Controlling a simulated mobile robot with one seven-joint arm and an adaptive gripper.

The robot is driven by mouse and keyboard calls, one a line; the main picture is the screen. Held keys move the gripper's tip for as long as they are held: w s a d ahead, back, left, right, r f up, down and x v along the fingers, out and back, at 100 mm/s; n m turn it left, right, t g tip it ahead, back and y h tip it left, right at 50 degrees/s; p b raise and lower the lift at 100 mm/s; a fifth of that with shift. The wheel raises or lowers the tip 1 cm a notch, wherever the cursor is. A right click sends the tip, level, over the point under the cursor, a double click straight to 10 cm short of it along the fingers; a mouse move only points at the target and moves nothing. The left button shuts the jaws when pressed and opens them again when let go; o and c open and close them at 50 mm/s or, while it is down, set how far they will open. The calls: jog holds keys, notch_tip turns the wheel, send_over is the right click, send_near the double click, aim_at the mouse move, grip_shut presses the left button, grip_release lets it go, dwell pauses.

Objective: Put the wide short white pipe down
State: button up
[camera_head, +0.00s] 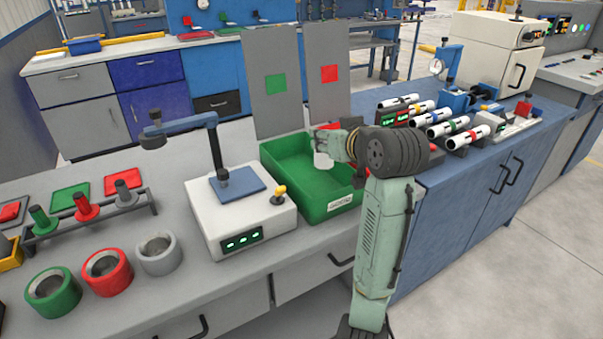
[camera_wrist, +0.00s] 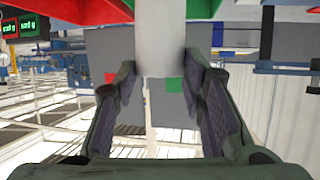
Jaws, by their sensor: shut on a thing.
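My gripper (camera_head: 330,147) is over the right part of the green bin (camera_head: 312,212). It is shut on the white pipe (camera_head: 323,161), which hangs below the fingers, within the bin's outline in the head view. The wrist view shows the white pipe (camera_wrist: 161,38) between the two fingers (camera_wrist: 162,75), with the red and green bin edges beyond it. Whether the pipe touches the bin floor cannot be told. The part of the pipe inside the grip is partly hidden by the fingers.
A red bin (camera_head: 328,128) is mostly hidden behind my arm. Upright grey panels (camera_head: 270,110) stand behind the bins. A white testing device (camera_head: 240,221) stands left of the green bin. Pipes in racks (camera_head: 448,127) lie on the blue cabinet to the right.

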jog(key=shift+w+f, duration=0.1)
jog(key=shift+f, duration=0.1)
jog(key=shift+f+p, duration=0.65)
jog(key=shift+f, duration=4.05)
jog(key=shift+f, duration=0.15)
jog(key=o, duration=1.2)
jog(key=shift+o, duration=0.2)
